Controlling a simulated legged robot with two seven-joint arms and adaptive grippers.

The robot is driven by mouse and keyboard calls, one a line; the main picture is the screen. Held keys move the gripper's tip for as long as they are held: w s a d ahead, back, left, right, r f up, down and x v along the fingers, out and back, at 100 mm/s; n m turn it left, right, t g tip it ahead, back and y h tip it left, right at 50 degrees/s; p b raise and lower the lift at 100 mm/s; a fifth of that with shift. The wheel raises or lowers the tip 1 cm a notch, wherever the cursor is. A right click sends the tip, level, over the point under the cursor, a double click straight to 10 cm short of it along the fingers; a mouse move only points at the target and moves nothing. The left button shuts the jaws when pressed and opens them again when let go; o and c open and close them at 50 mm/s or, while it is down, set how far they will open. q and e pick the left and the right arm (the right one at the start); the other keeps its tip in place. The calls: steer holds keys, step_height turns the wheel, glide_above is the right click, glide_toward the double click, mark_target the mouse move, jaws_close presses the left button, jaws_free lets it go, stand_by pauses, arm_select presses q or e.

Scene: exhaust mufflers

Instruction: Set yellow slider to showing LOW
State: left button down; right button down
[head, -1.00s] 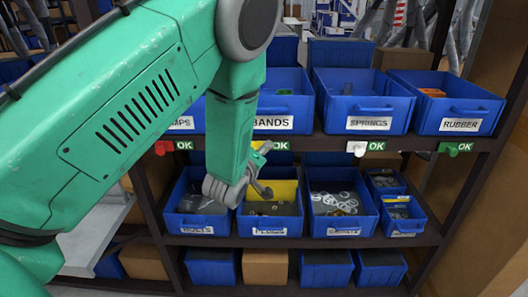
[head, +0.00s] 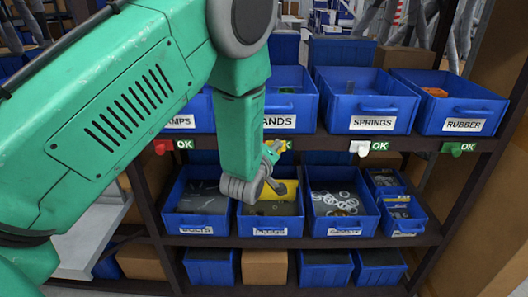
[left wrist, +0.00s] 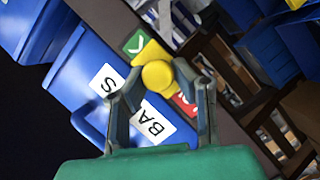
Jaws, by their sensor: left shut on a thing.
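The yellow slider's round knob (left wrist: 158,76) sits between the two grey fingertips of my left gripper (left wrist: 156,70) in the left wrist view. The fingers are closed around the knob. A green label part (left wrist: 136,42) shows on one side of the yellow slider and a red label part (left wrist: 185,103) with white letters on the other; the red word is not fully readable. In the head view a yellow bit of the slider (head: 288,145) shows on the shelf edge beside my left gripper (head: 270,178), and the knob is hidden. My right gripper is not in view.
Red (head: 163,147), white (head: 360,148) and green (head: 455,148) sliders on the same shelf edge show OK. The shelf's right post (head: 470,200) is clear of my arm.

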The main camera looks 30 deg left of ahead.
arm_select(q)
steer(key=d, duration=0.2)
steer(key=f, duration=0.1)
steer(key=shift+w+d+f, duration=0.1)
steer(key=shift+w+d, duration=0.25)
steer(key=shift+d, duration=0.05)
steer(key=c, duration=1.3)
jaws_free()
steer(key=shift+w+d, duration=0.1)
steer(key=shift+w+d+r, duration=0.1)
steer(key=shift+r, duration=0.2)
steer(key=shift+r, duration=0.1)
glide_toward(290, 148)
steer(key=v, duration=0.6)
steer(key=shift+a, duration=0.2)
